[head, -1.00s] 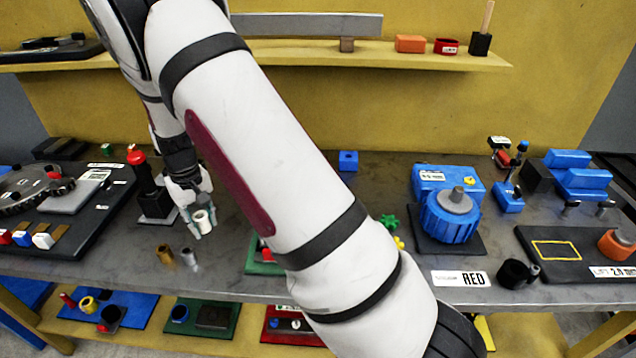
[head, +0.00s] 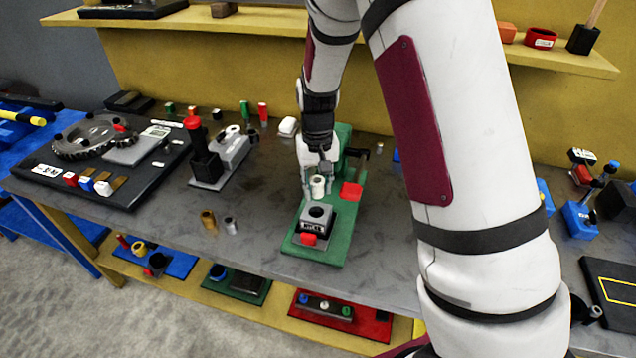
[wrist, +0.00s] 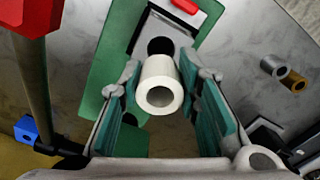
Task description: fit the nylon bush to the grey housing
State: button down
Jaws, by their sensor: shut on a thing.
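The white nylon bush (head: 318,186) is held between the fingers of my gripper (head: 318,182). In the wrist view the bush (wrist: 160,84) shows its open end, with the teal finger pads of my gripper (wrist: 160,102) on either side. The grey housing (head: 331,223) has a dark round bore and a red block at its front, and sits on a green base plate (head: 293,240). In the head view the bush is above the plate, behind the housing. In the wrist view the housing (wrist: 139,42) lies beyond the bush, its bore partly covered by it.
A red block (head: 351,193) and a post with a rod stand on the green plate. A brass bush (head: 208,221) and a steel bush (head: 231,225) stand on the bench at left. A grey fixture (head: 232,148) and a black gear board (head: 130,185) lie farther left.

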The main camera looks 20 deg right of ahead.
aim_at(317, 181)
jog(key=shift+w+f+b, duration=0.1)
jog(key=shift+f+b, duration=0.6)
jog(key=shift+f, duration=2.15)
jog(key=shift+f, duration=0.85)
jog(key=c, duration=1.1)
grip_release()
notch_tip(317, 181, up, 12)
jog(key=shift+r, duration=0.1)
